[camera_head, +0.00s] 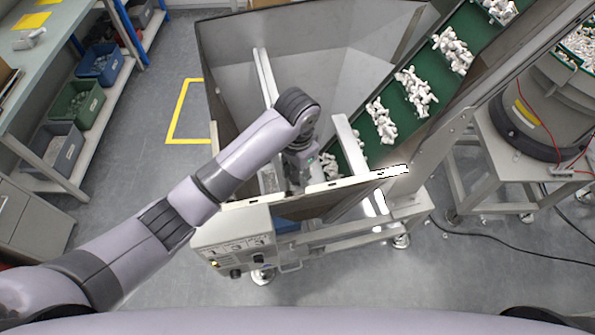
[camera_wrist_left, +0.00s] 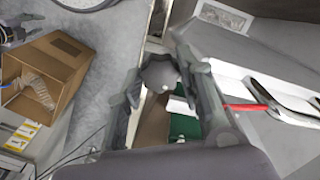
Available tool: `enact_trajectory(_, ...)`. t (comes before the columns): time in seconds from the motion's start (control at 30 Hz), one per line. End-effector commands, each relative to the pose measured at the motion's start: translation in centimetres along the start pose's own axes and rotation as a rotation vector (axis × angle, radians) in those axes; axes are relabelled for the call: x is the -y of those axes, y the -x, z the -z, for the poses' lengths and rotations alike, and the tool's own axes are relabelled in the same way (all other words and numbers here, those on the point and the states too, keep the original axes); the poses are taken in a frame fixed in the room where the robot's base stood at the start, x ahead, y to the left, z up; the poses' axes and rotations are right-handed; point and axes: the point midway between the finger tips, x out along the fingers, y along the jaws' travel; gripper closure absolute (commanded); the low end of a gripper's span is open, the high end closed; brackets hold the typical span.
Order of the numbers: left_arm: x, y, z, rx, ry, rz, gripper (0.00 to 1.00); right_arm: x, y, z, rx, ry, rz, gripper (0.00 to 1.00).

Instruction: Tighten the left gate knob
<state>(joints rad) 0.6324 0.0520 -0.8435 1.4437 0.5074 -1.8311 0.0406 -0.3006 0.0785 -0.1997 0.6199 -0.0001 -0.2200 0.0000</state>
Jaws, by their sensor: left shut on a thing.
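The left gate knob is a dark grey lobed knob (camera_wrist_left: 160,74) in the left wrist view, between the two fingers of my left gripper (camera_wrist_left: 163,80). The fingers are shut on its sides. In the head view my left gripper (camera_head: 298,175) points down inside the near side of the metal hopper (camera_head: 225,45), and the knob is hidden behind it and my arm. A red rod (camera_wrist_left: 245,107) shows right of the fingers in the wrist view.
A green conveyor (camera_head: 395,95) carrying white parts rises to the right from the hopper. A control box (camera_head: 235,240) sits below my left forearm. A shelf with bins (camera_head: 80,105) stands at the left. An open cardboard box (camera_wrist_left: 50,75) shows in the wrist view.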

Motion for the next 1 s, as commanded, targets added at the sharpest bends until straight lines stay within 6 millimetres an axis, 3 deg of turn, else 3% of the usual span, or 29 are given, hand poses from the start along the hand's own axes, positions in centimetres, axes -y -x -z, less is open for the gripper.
enact_trajectory(0.5,0.2,0.16,0.11,-0.004,-0.425,0.003,0.94,-0.16,0.02,0.0,0.0,0.001,-0.002,0.69)
enact_trajectory(1.0,0.22,0.2,0.18,-0.005,-0.575,0.004,0.94,-0.18,0.02,0.02,0.0,0.001,-0.002,0.69)
